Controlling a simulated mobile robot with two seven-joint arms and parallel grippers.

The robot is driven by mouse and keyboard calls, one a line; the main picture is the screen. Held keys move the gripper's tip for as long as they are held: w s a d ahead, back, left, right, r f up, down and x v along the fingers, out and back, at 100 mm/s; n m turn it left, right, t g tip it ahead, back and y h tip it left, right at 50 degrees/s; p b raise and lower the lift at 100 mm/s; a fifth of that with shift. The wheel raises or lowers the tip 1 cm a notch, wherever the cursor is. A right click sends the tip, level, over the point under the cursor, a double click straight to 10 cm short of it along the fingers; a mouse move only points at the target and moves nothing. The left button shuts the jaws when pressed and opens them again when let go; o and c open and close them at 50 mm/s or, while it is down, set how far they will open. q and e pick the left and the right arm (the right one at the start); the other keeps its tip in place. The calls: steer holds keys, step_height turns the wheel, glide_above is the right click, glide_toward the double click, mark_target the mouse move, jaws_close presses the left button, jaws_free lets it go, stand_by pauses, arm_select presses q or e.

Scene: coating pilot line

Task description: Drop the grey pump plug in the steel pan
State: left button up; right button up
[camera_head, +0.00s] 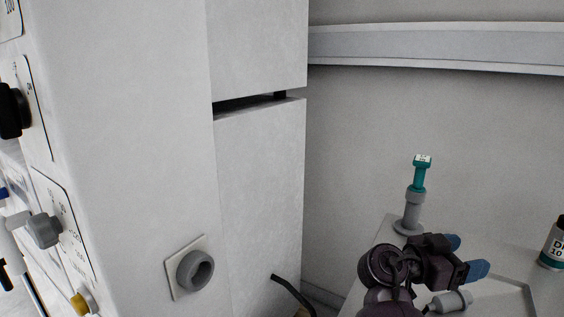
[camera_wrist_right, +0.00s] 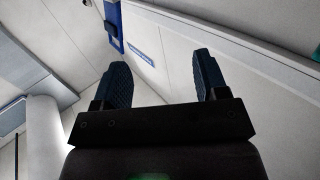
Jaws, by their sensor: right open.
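A small grey capped cylinder (camera_head: 450,301), which looks like the pump plug, lies on the grey bench top at the lower right of the head view, just below my right gripper. My right gripper (camera_head: 466,256) is open, with its blue fingertips apart and nothing between them. In the right wrist view its two fingers (camera_wrist_right: 163,80) are also apart and empty. I cannot clearly make out the steel pan; a thin angled edge on the bench right of the cylinder may be part of it. My left gripper is not in view.
A teal-topped piece in a grey stand (camera_head: 411,213) rises behind my right gripper. A tall white cabinet (camera_head: 130,130) with a grey round port (camera_head: 195,271) and a grey knob (camera_head: 45,230) fills the left.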

step_height(320, 180, up, 19)
steer(key=p, duration=0.2)
steer(key=shift+p, duration=0.4)
steer(key=shift+f, duration=0.1)
